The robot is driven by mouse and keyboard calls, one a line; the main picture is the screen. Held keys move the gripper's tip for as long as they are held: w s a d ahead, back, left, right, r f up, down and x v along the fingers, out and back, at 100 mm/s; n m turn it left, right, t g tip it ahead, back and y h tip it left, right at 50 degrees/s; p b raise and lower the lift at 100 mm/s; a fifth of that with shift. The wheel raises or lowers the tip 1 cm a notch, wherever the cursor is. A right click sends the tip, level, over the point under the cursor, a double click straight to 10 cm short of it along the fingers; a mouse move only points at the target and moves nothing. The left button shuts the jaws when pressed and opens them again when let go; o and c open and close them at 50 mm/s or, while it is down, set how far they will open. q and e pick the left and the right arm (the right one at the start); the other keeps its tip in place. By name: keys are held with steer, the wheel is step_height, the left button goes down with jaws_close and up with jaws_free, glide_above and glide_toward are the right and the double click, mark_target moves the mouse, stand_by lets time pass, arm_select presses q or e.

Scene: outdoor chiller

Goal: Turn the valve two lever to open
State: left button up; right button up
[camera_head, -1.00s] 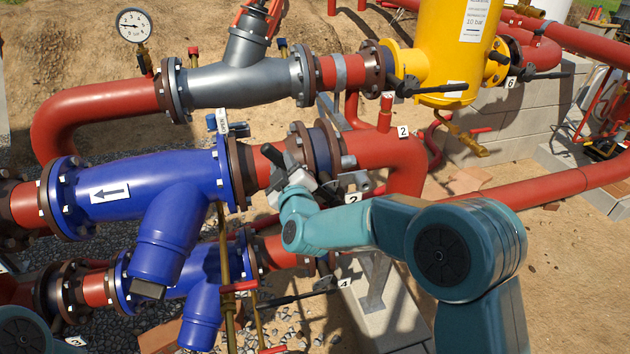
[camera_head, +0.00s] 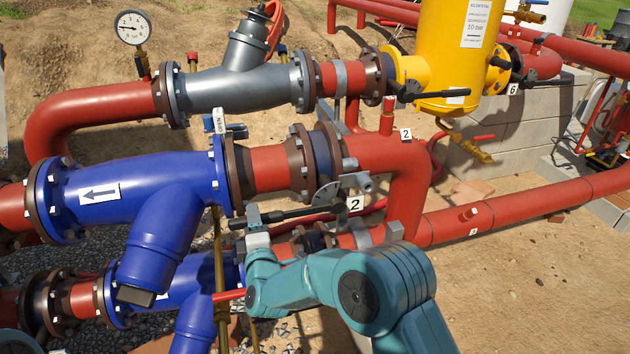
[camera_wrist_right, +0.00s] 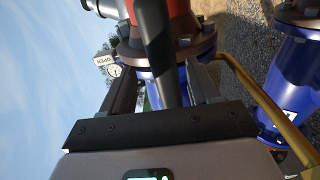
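The black valve two lever (camera_head: 300,211) reaches left and slightly down from the valve beside the white "2" label (camera_head: 355,203). My right gripper (camera_head: 254,224) is at the lever's free left end. In the right wrist view, the dark lever (camera_wrist_right: 158,48) runs lengthwise between the two fingers of my right gripper (camera_wrist_right: 163,75). The fingers stand apart, with gaps visible on both sides of the lever, so it looks open around it. In the head view the fingertips are small and partly merge with the lever. My left gripper is out of view.
A blue strainer (camera_head: 130,195) lies left of the gripper, with a brass pipe (camera_head: 220,270) close by. A white "OPEN" tag (camera_head: 220,120) stands above. A lower red pipe (camera_head: 500,215) runs right. Another black lever (camera_head: 430,93) is near the yellow vessel (camera_head: 445,40).

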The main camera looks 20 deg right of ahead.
steer(key=o, duration=0.4)
steer(key=shift+c, duration=0.2)
steer(key=s+b, duration=0.1)
steer(key=s, duration=0.6)
